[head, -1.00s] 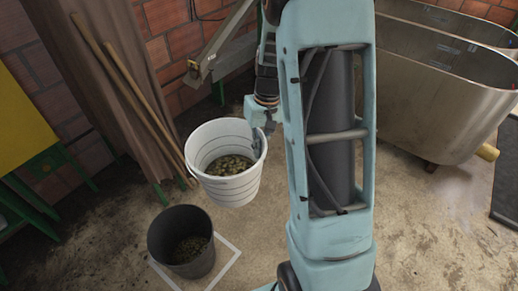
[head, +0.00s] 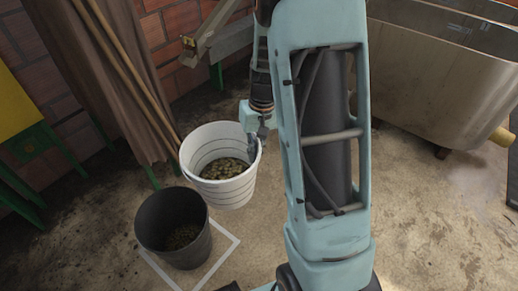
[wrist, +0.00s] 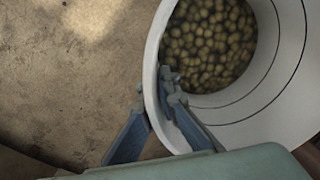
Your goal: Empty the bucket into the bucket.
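A white ribbed bucket (head: 235,192) holds a layer of greenish-brown beans and is nearly upright. My gripper (head: 256,146) is at its right rim. In the wrist view the fingers (wrist: 160,102) straddle the bucket's wall (wrist: 151,75), one inside and one outside, shut on it. A dark grey bucket (head: 160,242) stands on the floor at the lower left of the head view, with some beans at its bottom. The white bucket is just behind and right of it, seemingly raised; its exact height is hard to tell. The dark bucket is not in the wrist view.
A white outline (head: 226,252) is marked on the floor around the dark bucket. Wooden poles (head: 125,65) and a brown cloth (head: 95,85) stand against the brick wall behind. A large metal tank (head: 440,85) is at the right. The floor (head: 430,220) at the right is open.

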